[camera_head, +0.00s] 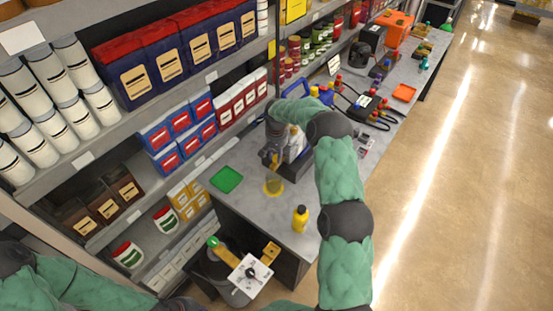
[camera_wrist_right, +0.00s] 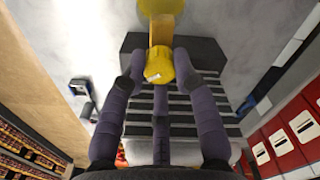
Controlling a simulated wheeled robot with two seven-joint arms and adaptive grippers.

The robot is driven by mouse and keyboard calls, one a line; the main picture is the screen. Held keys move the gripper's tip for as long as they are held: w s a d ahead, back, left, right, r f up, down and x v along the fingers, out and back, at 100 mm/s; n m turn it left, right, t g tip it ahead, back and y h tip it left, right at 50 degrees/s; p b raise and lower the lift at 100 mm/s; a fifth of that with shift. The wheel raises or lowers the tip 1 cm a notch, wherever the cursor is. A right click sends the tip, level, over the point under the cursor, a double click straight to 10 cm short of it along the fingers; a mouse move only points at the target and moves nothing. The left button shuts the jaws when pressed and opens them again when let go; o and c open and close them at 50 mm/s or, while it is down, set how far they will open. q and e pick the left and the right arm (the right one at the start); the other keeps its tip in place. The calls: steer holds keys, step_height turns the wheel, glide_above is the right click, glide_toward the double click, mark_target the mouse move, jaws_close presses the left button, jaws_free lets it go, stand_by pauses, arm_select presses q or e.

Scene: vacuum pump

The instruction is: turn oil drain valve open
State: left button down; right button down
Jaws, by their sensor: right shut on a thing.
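My right gripper (camera_head: 268,157) reaches down over the grey bench to the vacuum pump (camera_head: 294,148), which my arm and gripper partly hide. In the right wrist view, the gripper's dark fingers (camera_wrist_right: 160,68) are closed around a round yellow knob (camera_wrist_right: 159,62), which appears to be the oil drain valve. The pump's dark ribbed body (camera_wrist_right: 205,100) lies behind the fingers. A yellow patch (camera_head: 273,187) shows on the bench just below the gripper, and yellow also shows above the knob (camera_wrist_right: 160,8). My left forearm enters at the lower left, with its gripper out of view.
A yellow bottle (camera_head: 301,218) stands near the bench's front corner. A green tray (camera_head: 226,179) lies left of the gripper. Shelves with cans and boxes (camera_head: 180,50) rise along the left. Tools crowd the bench's far end. Open floor (camera_head: 450,200) lies to the right.

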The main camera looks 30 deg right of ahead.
mark_target(276, 156)
steer(key=n+b, duration=0.2)
steer(key=n, duration=0.3)
steer(key=shift+w+n, duration=0.1)
steer(key=shift+n, duration=0.2)
steer(key=n, duration=0.4)
steer(key=shift+n+b, duration=0.4)
steer(key=c, duration=1)
jaws_free()
steer(key=shift+o, duration=0.2)
steer(key=shift+r, duration=0.1)
step_height(276, 156, up, 12)
